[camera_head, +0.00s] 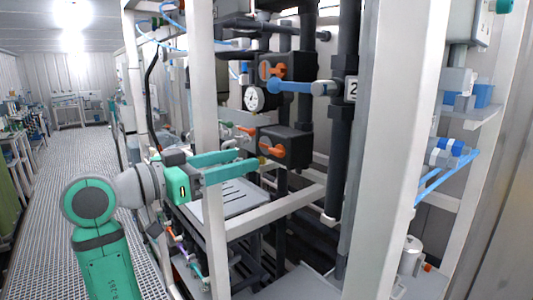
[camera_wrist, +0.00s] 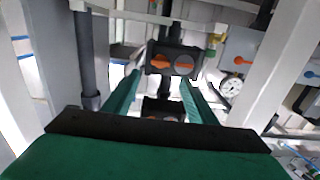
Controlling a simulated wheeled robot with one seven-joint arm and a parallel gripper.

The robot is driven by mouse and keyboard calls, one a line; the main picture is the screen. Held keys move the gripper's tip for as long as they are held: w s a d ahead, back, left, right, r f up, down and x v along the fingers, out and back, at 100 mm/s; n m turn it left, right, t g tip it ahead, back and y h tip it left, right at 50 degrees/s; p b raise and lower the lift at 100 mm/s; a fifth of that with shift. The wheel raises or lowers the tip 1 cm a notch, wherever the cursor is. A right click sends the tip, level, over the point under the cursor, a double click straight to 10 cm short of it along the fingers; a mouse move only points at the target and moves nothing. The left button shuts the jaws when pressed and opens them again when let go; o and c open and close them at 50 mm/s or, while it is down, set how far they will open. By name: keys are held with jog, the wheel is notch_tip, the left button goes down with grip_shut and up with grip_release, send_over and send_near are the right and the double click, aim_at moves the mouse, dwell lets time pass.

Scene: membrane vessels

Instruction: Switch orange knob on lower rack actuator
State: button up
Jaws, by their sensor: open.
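The lower actuator is a black box (camera_head: 290,150) with an orange knob (camera_head: 271,150) on its front, in the middle of the head view. My gripper (camera_head: 254,156) is open in front of it, its two green fingers pointing at the box, with the tips close to the knob. Whether they touch it I cannot tell. In the wrist view, a black box (camera_wrist: 190,56) with an orange knob (camera_wrist: 160,62) shows just beyond the fingers (camera_wrist: 163,84). A second black box (camera_wrist: 156,104) is partly hidden by my gripper there.
A white rack post (camera_head: 207,130) stands close beside my fingers. A thick white post (camera_head: 388,120) is at right. A grated aisle (camera_head: 65,190) lies free at left.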

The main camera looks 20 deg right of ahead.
aim_at(273, 151)
jog(key=x, duration=0.8)
jog(key=shift+w+d, duration=0.15)
jog(key=shift+d, duration=0.25)
jog(key=shift+f, duration=0.1)
jog(key=c, duration=1.1)
